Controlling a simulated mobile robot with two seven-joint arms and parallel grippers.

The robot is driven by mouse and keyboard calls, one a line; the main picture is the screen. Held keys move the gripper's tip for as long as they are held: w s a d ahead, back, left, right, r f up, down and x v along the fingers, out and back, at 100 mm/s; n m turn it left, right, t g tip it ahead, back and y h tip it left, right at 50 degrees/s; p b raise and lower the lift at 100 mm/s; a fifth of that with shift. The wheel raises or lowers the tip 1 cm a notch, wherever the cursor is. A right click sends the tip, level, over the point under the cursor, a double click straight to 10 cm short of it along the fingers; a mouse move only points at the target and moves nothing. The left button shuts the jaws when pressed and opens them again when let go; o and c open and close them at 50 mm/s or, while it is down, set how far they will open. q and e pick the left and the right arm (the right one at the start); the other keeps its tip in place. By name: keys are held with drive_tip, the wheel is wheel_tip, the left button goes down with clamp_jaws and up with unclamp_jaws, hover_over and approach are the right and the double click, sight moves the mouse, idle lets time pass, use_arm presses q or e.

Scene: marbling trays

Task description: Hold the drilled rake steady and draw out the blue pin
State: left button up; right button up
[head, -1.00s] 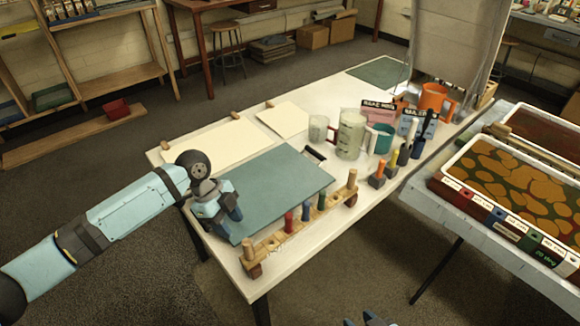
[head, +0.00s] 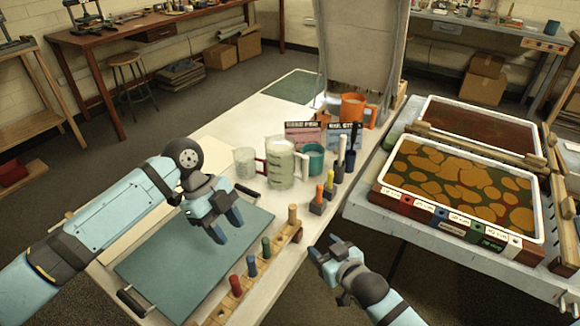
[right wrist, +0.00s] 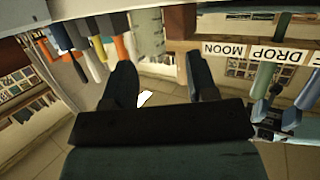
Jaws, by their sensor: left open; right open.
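The drilled rake (head: 283,237) is a wooden bar on the near right of the white table in the head view; its near end is cut off by the frame. A red pin (head: 235,286), the blue pin (head: 252,266) and a green pin (head: 266,247) stand upright in it, with a wooden post at its far end. My left gripper (head: 227,231) is open and empty above the green board, left of the rake. My right gripper (head: 322,250) is open and empty off the table's right edge, right of the rake; its fingers also show in the right wrist view (right wrist: 163,84).
The green board (head: 170,265) lies left of the rake. A marbling tray (head: 463,237) stands on the right table, across a gap.

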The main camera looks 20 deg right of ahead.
drive_tip(key=w+d+r+n+t, duration=0.1)
drive_tip(key=w+d+r+t, duration=0.2)
drive_tip(key=w+r, duration=0.4)
drive_tip(key=w+d+r+t, duration=0.3)
drive_tip(key=w+r, duration=0.2)
drive_tip(key=r, duration=0.4)
drive_tip(key=w+a+r+n+t+y, duration=0.1)
drive_tip(key=w+r+n+y, duration=0.15)
drive_tip(key=r, duration=0.45)
drive_tip(key=w+a+r+n+t+y, duration=0.15)
drive_tip(key=r+n+y, duration=0.25)
drive_tip(key=r, duration=0.4)
drive_tip(key=s+a+r+n+g+y, duration=0.2)
drive_tip(key=a+r+n+g+y, duration=0.1)
drive_tip(key=a+n+g+y, duration=0.65)
drive_tip(key=s+a+r+n+g+y, duration=0.2)
drive_tip(key=a+n+g+y, duration=0.2)
drive_tip(key=a+n+g, duration=0.55)
drive_tip(key=n+g+h, duration=0.4)
drive_tip(key=n+h, duration=0.4)
drive_tip(key=h, duration=1.3)
approach(293, 203)
wheel_tip(293, 203, down, 12)
drive_tip(key=shift+a, duration=0.15)
